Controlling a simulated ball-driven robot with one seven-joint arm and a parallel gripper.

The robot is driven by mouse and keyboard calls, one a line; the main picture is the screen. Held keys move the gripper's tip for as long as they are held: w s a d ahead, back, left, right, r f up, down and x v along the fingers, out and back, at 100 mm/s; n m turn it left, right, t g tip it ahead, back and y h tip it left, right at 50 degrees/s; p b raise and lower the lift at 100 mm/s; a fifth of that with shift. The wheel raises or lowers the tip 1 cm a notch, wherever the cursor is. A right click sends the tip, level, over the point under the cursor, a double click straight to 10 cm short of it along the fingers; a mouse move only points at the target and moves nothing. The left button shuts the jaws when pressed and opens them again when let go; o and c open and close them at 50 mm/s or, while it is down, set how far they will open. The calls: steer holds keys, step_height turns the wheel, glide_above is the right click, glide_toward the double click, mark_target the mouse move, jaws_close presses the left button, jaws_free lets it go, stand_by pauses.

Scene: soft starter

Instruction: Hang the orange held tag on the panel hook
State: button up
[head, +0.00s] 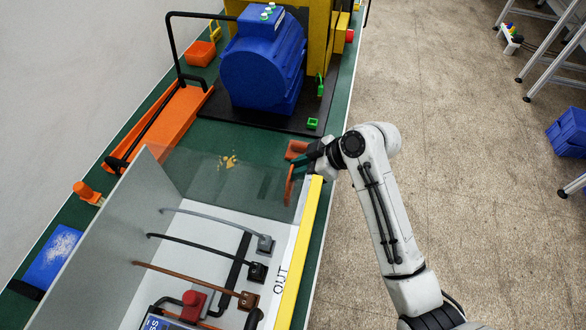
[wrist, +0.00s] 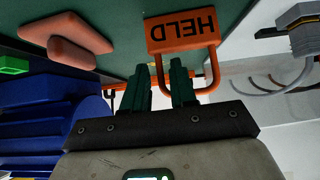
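The orange tag (wrist: 182,32) marked "HELD" shows upside down in the wrist view, with its loop reaching back to my fingers. My gripper (wrist: 170,80) has its two dark green fingers close together at this loop, with a narrow gap between them. In the head view the tag (head: 289,187) shows as a narrow orange strip below my gripper (head: 303,165), near the upper end of the yellow edge. I cannot make out the panel hook for certain in either view.
A salmon-orange block (head: 297,149) lies on the green bench beside my gripper; the wrist view shows it too (wrist: 65,45). A blue motor (head: 262,68) stands behind. Grey, black and brown cables cross the white panel (head: 200,260). A clear pane covers the panel's far end.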

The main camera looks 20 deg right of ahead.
jaws_close()
steer(key=shift+r, duration=0.1)
stand_by(0.3)
step_height(320, 180, up, 10)
steer(key=p, duration=0.6)
